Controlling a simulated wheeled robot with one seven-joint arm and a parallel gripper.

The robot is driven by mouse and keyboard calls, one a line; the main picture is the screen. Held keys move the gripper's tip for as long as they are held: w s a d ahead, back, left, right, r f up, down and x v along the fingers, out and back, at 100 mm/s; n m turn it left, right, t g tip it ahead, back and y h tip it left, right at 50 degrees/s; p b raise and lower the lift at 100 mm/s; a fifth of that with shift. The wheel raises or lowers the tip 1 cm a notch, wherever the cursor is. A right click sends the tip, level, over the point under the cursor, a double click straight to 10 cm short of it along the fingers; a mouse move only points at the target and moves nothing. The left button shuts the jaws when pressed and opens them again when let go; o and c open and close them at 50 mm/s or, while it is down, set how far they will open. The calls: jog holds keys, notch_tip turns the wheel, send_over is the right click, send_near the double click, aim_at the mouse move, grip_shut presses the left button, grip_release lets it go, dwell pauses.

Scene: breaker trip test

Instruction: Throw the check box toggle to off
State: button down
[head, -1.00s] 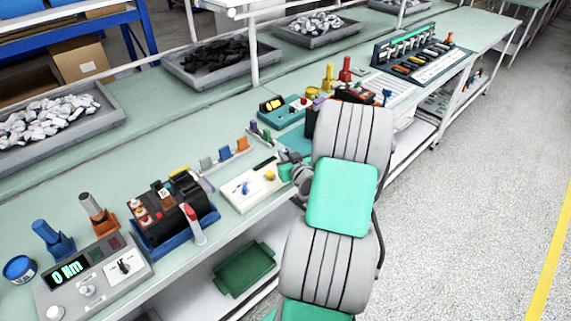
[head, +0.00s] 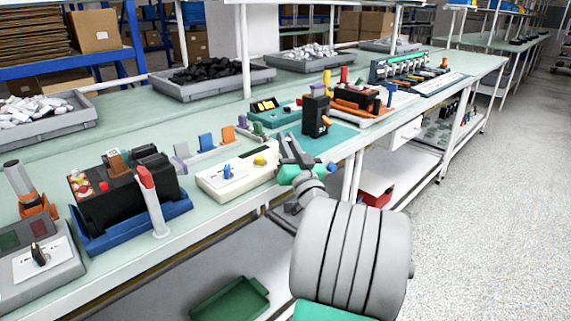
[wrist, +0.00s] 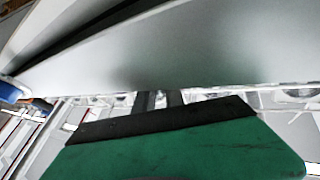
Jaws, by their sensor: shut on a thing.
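A cream box (head: 238,175) near the bench's front edge carries a small blue lever (head: 227,171) and a yellow knob (head: 259,160). It looks like the check box, but its lettering and the lever's off side are too small to tell. My gripper (head: 288,147) is just past the box's right end, apart from the blue lever. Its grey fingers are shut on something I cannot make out. In the wrist view, the finger ends (wrist: 159,99) lie past a green, black-edged part, and a pale grey surface (wrist: 150,55) fills the top.
A black unit (head: 316,115) stands on a teal mat right of my gripper. The aisle floor (head: 480,220) is clear.

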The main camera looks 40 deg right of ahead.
jog(key=shift+s+f+m+h+b, duration=0.1)
jog(key=shift+m+h+b, duration=0.2)
jog(key=shift+b, duration=0.6)
jog(key=shift+t, duration=0.3)
jog(key=c, duration=1.4)
grip_release()
jog(key=shift+c, duration=0.2)
jog(key=b+v, duration=0.2)
jog(key=v, duration=0.5)
jog(key=shift+s, duration=0.35)
jog(key=shift+a, duration=0.1)
